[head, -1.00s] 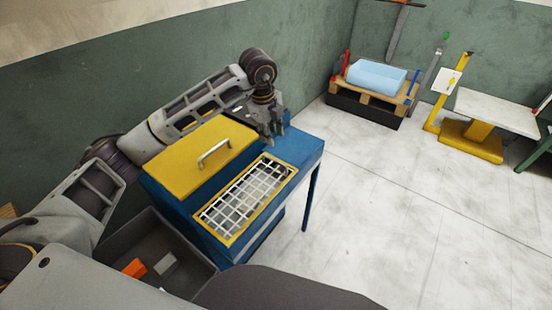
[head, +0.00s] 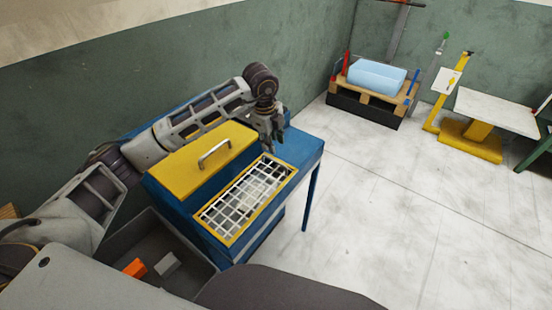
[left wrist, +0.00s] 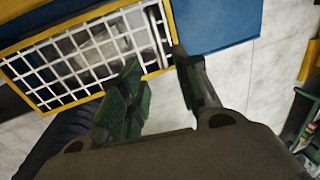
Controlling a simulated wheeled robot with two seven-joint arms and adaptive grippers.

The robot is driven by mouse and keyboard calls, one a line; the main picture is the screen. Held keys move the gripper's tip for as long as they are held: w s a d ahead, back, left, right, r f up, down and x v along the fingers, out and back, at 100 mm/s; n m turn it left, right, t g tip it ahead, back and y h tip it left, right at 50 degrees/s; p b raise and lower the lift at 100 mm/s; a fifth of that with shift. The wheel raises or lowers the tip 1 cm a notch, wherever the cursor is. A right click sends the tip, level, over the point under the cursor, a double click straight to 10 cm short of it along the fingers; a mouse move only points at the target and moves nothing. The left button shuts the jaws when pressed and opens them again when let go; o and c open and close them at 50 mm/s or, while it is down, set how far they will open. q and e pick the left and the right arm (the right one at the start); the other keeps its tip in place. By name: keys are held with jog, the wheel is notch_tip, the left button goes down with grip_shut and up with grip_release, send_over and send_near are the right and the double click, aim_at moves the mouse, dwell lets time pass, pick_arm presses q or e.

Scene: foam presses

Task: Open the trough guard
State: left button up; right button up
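The trough guard (head: 225,222) is a white wire grid in a yellow frame, lying flat and closed over an opening in the blue machine's top. It also shows in the left wrist view (left wrist: 27,105), at the upper left, with pale pieces visible beneath the mesh. My left gripper (head: 273,148) points down above the far right end of the guard, apart from it. In the left wrist view its two green-padded fingers (left wrist: 165,93) are spread, with nothing between them. My right gripper is not in view.
A yellow lid with a metal handle (head: 214,150) sits beside the guard on the blue machine (head: 305,148). A grey bin (head: 190,285) with an orange and a grey block stands at the near left. A pallet with a light-blue block (head: 376,76) stands far back.

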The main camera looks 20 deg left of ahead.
aim_at(277, 162)
pick_arm(q)
jog(key=shift+w+d+f+p, duration=0.15)
jog(key=shift+w+f, duration=0.15)
jog(key=shift+f, duration=1.4)
jog(key=shift+w+d+f+p, duration=0.15)
jog(key=shift+w+f, duration=0.2)
jog(key=shift+f, duration=1.35)
jog(key=shift+w+d+f+p, duration=0.15)
jog(key=shift+w+f, duration=0.15)
jog(key=shift+f, duration=1.4)
jog(key=shift+a, duration=0.1)
jog(key=shift+c, duration=0.4)
grip_shut()
